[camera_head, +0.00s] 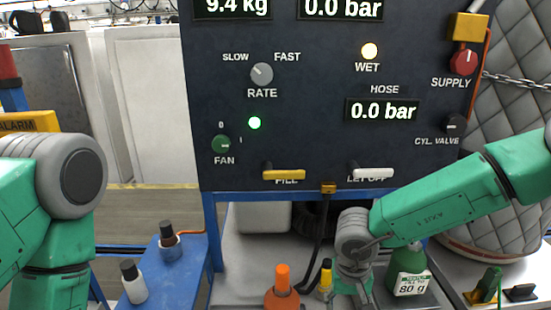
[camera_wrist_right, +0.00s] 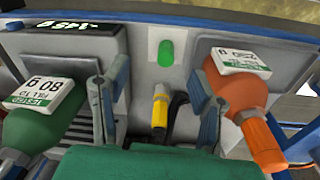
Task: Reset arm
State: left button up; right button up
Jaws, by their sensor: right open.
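My right arm comes in from the right in the head view, and its gripper (camera_head: 352,285) hangs low in front of the panel (camera_head: 310,110). In the right wrist view the two fingers of that gripper (camera_wrist_right: 160,110) are spread apart with nothing between them. A yellow hose connector (camera_wrist_right: 159,112) stands beyond the gap. A green cylinder (camera_wrist_right: 45,112) labelled 80 g is on one side and an orange cylinder (camera_wrist_right: 245,100) on the other, both outside the fingers. My left arm shows at the left edge of the head view; its gripper is out of frame.
The panel has a yellow FILL lever (camera_head: 284,175), a white LET OFF lever (camera_head: 373,174) and a red SUPPLY knob (camera_head: 463,61). The WET lamp (camera_head: 370,51) glows. Two small bottles (camera_head: 134,283) with dark caps stand on the left. A quilted grey tank (camera_head: 505,140) is at the right.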

jog(key=s+d+f+n+t+h+b, duration=0.1)
jog(key=s+d+f+b, duration=0.2)
jog(key=f, duration=0.4)
jog(key=s+d+f+t+b, duration=0.1)
jog(key=s+d+f+b, duration=0.1)
jog(key=s+f+b, duration=0.3)
jog(key=s+d+f+n+t+h+b, duration=0.1)
jog(key=s+d+f, duration=0.15)
jog(key=f, duration=0.55)
pick_arm(q)
notch_tip(320, 180, down, 16)
jog(key=b, duration=0.6)
jog(key=shift+w+r, duration=0.15)
jog(key=shift+w, duration=0.2)
pick_arm(e)
jog(key=s+d+f+g+y, duration=0.1)
jog(key=s+d+f, duration=0.1)
jog(key=s, duration=0.6)
jog(key=s+d+f+g+y, duration=0.1)
jog(key=s+d+f, duration=0.2)
jog(key=s+f, duration=0.2)
jog(key=s, duration=0.3)
jog(key=shift+d+f+g+y, duration=0.2)
jog(key=shift+g+y, duration=0.1)
jog(key=shift+g, duration=0.1)
